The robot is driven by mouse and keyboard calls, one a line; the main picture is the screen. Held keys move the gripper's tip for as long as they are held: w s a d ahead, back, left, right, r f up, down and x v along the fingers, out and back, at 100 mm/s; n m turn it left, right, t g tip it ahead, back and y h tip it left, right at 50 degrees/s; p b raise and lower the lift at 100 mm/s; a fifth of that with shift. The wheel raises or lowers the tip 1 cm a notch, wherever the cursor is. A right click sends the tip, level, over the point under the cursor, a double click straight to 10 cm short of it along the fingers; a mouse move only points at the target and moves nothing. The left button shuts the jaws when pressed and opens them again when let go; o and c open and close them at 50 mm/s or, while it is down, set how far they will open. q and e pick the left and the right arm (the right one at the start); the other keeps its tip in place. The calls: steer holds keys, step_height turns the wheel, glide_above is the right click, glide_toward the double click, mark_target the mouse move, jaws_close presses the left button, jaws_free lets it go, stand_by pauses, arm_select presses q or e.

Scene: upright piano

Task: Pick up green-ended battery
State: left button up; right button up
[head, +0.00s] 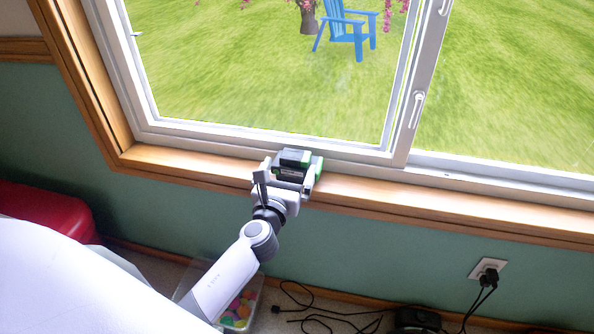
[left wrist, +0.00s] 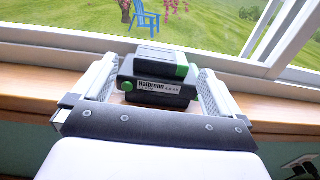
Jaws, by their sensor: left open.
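The green-ended battery (left wrist: 158,82) is a dark block with green ends and a white label, resting on the wooden window sill; it also shows in the head view (head: 296,160). My left gripper (head: 287,178) reaches the sill from below. In the left wrist view its two fingers (left wrist: 156,88) are open, one on each side of the battery. I cannot tell whether either finger touches it. In the head view the gripper partly hides the battery. My right gripper is not in view.
The window frame (head: 260,141) stands just behind the battery. The wooden sill (head: 430,198) is clear to the right. Below are a clear bin (head: 246,311) with colourful items, a wall outlet (head: 487,268) with a black plug, and loose black cables. A red object (head: 50,212) is at left.

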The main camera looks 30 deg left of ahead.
mark_target(293, 161)
arm_select(q)
steer(key=shift+b+x, duration=0.55)
steer(key=shift+x, duration=2.4)
steer(key=shift+d+r, duration=0.1)
steer(key=shift+r, duration=0.05)
steer(key=shift+c, duration=0.3)
steer(key=c, duration=1)
steer(key=shift+r, duration=0.1)
steer(key=shift+c, duration=1.4)
